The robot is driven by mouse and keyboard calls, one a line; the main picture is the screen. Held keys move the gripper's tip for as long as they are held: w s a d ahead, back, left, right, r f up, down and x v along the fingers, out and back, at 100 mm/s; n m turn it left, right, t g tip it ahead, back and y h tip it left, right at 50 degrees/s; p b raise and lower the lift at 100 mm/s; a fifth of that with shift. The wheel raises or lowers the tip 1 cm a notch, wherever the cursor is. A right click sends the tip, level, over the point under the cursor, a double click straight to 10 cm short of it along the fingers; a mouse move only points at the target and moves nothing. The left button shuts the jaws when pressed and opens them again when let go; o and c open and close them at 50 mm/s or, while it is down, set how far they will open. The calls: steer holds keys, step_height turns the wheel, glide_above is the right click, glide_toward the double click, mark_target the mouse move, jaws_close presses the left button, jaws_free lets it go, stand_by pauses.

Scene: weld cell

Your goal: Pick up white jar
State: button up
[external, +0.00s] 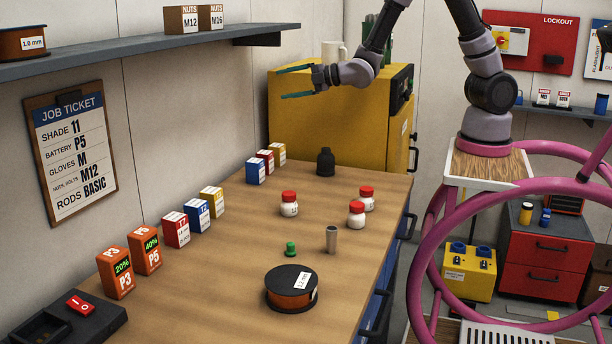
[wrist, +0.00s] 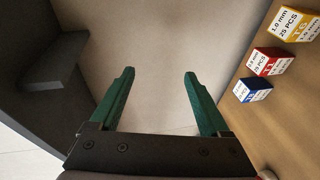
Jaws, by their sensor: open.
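Three white jars with red lids stand upright on the wooden bench in the external view: one at the left (external: 289,204), one at the front right (external: 356,215) and one behind it (external: 366,198). My gripper (external: 282,82) is high above the far end of the bench, in front of the yellow cabinet, well apart from the jars. In the wrist view my gripper's green fingers (wrist: 158,88) are spread with nothing between them. A small pale edge at the bottom right of the wrist view is too cut off to identify.
The bench (external: 235,262) also holds a dark bottle (external: 326,162), a grey cylinder (external: 331,239), a green item (external: 291,249), a wire spool (external: 292,288) and several small boxes along the wall. A shelf (external: 130,55) juts out at upper left. The yellow cabinet (external: 320,128) stands behind the bench.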

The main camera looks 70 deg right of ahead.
steer(key=a+f+n+y, duration=0.3)
steer(key=a+f+n, duration=0.3)
steer(key=a+n, duration=0.1)
steer(key=n+g+y, duration=0.6)
steer(key=n+y, duration=0.4)
steer(key=n, duration=1.1)
glide_toward(285, 196)
steer(key=shift+w+r, duration=0.3)
steer(key=shift+w, duration=0.2)
steer(key=shift+s+a+f+n+g, duration=0.15)
steer(key=shift+a+n+g, duration=0.15)
steer(key=shift+n+g, duration=0.15)
steer(key=x, duration=0.4)
steer(key=shift+w+a, duration=0.2)
steer(key=shift+a, duration=0.05)
steer(key=shift+w+x, duration=0.25)
steer(key=shift+x, duration=2.65)
steer(key=shift+d+f, duration=0.1)
steer(key=shift+f, duration=0.05)
jaws_close()
